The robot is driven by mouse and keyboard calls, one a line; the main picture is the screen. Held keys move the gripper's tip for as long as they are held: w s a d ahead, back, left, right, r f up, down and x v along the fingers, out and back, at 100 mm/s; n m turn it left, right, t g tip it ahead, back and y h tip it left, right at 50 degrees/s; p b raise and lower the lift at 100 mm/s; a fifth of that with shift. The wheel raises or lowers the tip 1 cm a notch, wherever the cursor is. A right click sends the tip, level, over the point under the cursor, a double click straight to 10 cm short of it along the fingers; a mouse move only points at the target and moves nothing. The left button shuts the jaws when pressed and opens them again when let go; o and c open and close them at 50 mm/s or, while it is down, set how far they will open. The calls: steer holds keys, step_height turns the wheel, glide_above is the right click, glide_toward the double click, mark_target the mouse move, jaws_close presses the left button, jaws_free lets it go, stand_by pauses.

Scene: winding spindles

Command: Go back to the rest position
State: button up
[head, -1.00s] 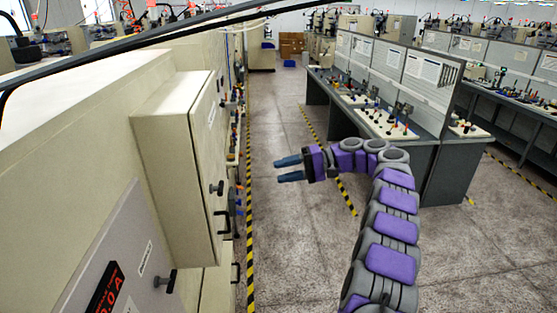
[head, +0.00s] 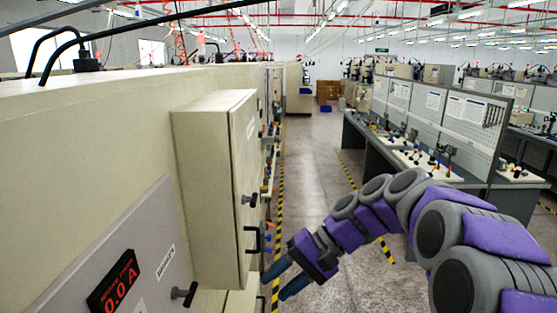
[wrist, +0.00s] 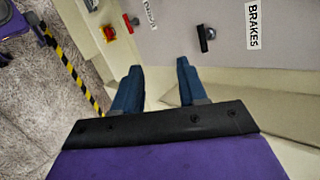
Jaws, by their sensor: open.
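My gripper (head: 284,281) is open and empty, with two blue fingers pointing left and down towards the cabinet side of the aisle. In the wrist view, its fingers (wrist: 158,90) stand apart with a bare cream surface between and beyond them. My purple and grey arm reaches from the lower right and bends over the aisle. A cream control box (head: 215,190) with dark handles stands to the left of the gripper, apart from it in the picture. A grey panel (head: 140,262) with a red "0.0 A" display and a dark knob (head: 184,293) is nearer at lower left.
Workbenches (head: 430,165) stand at right. The aisle floor (head: 312,160) between the yellow-black tape lines is clear.

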steer(key=s+d+f+h+b, duration=0.3)
steer(key=s+d+f, duration=0.1)
steer(key=s+f, duration=0.3)
steer(key=s+d+f+h+b, duration=0.3)
steer(key=s+f, duration=0.5)
steer(key=s, duration=0.4)
steer(key=s+d+f+n+h+b, duration=0.1)
steer(key=s+d+f+h+b, duration=0.2)
steer(key=s+d+f, duration=0.3)
steer(key=s+f+b, duration=0.1)
steer(key=s, duration=0.3)
steer(key=shift+s+d+f+h, duration=0.2)
steer(key=shift+s+f+h, duration=0.05)
steer(key=shift+f+h, duration=0.1)
steer(key=shift+c, duration=0.2)
